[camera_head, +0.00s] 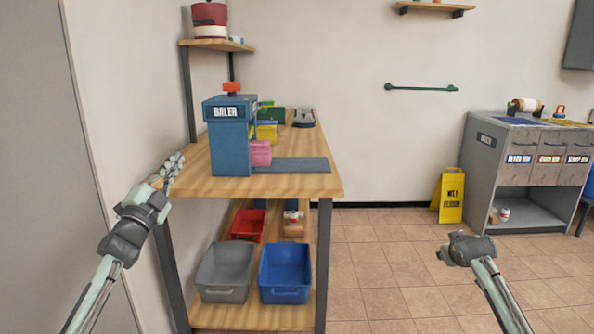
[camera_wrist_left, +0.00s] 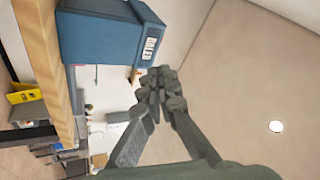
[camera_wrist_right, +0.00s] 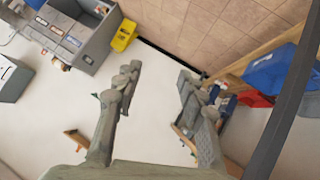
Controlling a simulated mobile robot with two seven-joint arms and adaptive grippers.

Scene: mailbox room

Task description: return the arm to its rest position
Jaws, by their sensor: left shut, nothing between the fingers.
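My left gripper (camera_head: 172,167) is at the left edge of the wooden table, pointing up and away, beside the blue baler. In the left wrist view its fingers (camera_wrist_left: 160,85) meet at the tips, shut with nothing between them. My right arm comes in at the lower right of the head view, above the tiled floor. In the right wrist view the right gripper's fingers (camera_wrist_right: 160,85) are spread wide apart and nothing is between them.
The blue baler (camera_head: 230,150) stands on the wooden table (camera_head: 295,185) near my left gripper. A grey bin (camera_head: 224,294) and a blue bin (camera_head: 285,294) sit on the lower shelf. A yellow floor sign (camera_head: 452,198) and a grey cabinet (camera_head: 483,165) stand right. The middle floor is clear.

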